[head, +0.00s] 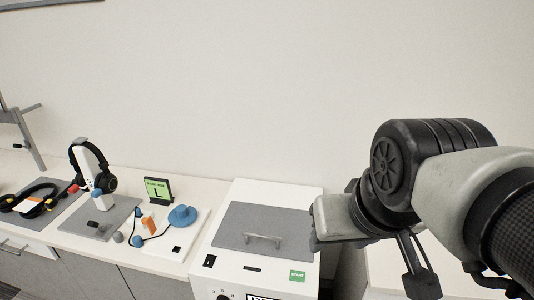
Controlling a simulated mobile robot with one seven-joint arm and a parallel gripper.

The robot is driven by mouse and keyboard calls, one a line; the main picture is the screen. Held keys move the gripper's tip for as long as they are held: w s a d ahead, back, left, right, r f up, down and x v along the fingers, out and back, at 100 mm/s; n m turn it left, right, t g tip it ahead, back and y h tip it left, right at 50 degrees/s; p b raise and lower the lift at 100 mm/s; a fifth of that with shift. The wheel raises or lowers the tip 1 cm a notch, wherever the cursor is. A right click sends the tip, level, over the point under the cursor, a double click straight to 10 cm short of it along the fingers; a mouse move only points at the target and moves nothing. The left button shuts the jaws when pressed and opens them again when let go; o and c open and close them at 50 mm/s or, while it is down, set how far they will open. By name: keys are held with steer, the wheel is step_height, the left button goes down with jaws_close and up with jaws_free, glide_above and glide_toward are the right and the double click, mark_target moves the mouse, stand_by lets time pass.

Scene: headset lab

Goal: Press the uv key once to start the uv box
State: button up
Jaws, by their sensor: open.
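The uv box (228,233) is a white box at the bottom centre of the head view, with a closed grey lid (262,222) and a bar handle. A green key marked START (297,276) sits on its top at the front right. A black rocker switch (209,261) is at the front left. My gripper (422,284) shows only partly, dark, at the lower right below my arm. It is right of the box and apart from the green key. It is open; the frame edge and my arm hide much of it.
Left of the box, a white counter holds a headset on a stand (101,180), a green sign marked L (157,189), a blue round piece (182,215) with a cable, and a grey mat (100,219). Another headset (36,200) lies far left. A pale surface (385,272) is at right.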

jaws_close()
stand_by(1.6)
